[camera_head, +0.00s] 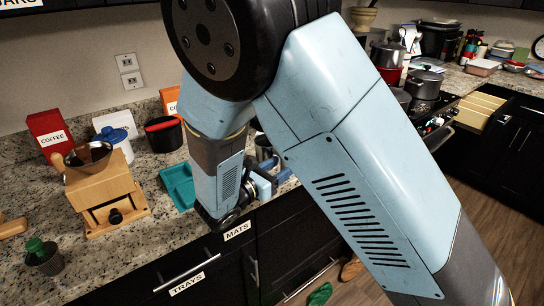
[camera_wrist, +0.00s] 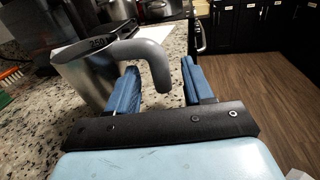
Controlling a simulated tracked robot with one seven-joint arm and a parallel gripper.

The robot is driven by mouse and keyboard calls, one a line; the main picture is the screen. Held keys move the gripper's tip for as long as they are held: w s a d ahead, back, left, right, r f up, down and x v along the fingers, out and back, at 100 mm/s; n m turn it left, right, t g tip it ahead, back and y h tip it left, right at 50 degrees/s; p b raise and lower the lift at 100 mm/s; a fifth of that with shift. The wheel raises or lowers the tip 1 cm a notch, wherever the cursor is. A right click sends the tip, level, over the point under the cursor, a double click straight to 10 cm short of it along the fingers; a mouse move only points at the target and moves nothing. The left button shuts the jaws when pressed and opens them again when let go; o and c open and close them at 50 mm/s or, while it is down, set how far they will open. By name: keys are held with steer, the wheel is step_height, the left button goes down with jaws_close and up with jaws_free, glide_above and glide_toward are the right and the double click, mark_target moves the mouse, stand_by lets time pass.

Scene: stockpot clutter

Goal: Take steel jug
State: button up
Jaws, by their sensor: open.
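The steel jug (camera_wrist: 88,72) stands on the granite counter in the wrist view, with a grey handle (camera_wrist: 150,55) curving out to the right and down. My gripper (camera_wrist: 158,78) is open. Its two blue fingers stand on either side of the handle's lower end, in the picture, and the handle hangs between them; I cannot tell whether either finger touches it. In the head view, a small part of the steel jug (camera_head: 264,150) shows behind my gripper (camera_head: 275,178), and the rest is hidden by my arm.
The counter's front edge lies close to my gripper, with dark drawers below.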

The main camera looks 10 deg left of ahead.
steer(key=x, duration=0.2)
steer(key=shift+w+d, duration=0.2)
steer(key=shift+w, duration=0.1)
jaws_close()
stand_by(0.3)
